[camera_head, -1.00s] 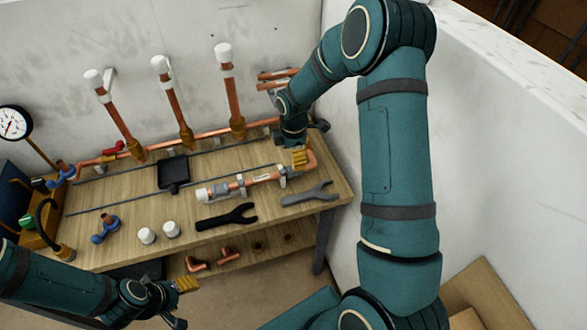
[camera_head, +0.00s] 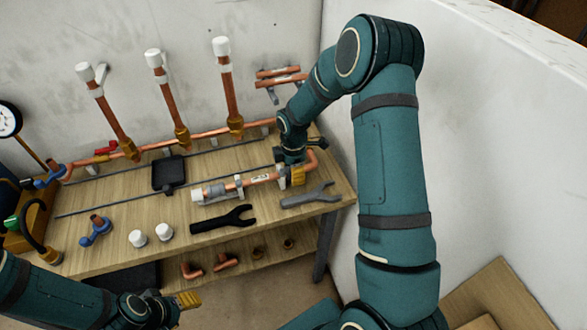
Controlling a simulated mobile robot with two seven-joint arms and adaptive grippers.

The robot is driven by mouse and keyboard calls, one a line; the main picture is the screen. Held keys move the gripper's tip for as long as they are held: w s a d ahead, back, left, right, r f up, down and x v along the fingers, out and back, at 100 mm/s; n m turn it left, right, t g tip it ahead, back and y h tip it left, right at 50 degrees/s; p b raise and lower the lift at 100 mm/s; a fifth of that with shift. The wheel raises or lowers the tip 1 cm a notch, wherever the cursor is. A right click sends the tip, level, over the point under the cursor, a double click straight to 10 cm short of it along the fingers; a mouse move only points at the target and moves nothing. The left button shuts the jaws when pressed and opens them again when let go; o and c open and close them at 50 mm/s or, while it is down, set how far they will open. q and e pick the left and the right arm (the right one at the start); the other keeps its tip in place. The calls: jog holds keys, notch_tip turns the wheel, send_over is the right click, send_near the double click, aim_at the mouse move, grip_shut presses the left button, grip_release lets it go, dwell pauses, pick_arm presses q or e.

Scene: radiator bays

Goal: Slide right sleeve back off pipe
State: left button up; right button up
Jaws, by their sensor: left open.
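A copper pipe (camera_head: 250,180) lies along the front of the bench, with an elbow at its right end. A grey sleeve (camera_head: 214,190) is around its left part, next to a white end piece (camera_head: 198,195). A grey piece (camera_head: 283,181), perhaps the right sleeve, shows at the pipe's right part, partly hidden by my gripper. My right gripper (camera_head: 297,175) is at the pipe's right part, its yellow fingertips pointing down; whether they are closed on anything is hidden. My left gripper (camera_head: 188,299) is open and empty in front of the bench, away from the pipe.
A black wrench (camera_head: 224,220) and a grey wrench (camera_head: 308,196) lie before the pipe. Two white caps (camera_head: 151,236), a blue-handled valve (camera_head: 96,231) and a black tray (camera_head: 168,174) are on the bench (camera_head: 115,208). Upright capped pipes (camera_head: 229,90) stand behind. A wall closes the right side.

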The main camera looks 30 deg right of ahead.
jog(key=c, duration=0.4)
jog(key=shift+c, duration=0.2)
jog(key=shift+s+d, duration=0.15)
jog(key=shift+d, duration=0.5)
jog(key=shift+s+d, duration=0.15)
jog(key=shift+d, duration=0.5)
jog(key=o, duration=1)
jog(key=shift+a+r+p, duration=0.1)
jog(key=shift+r+p, duration=2.4)
jog(key=shift+r, duration=1.05)
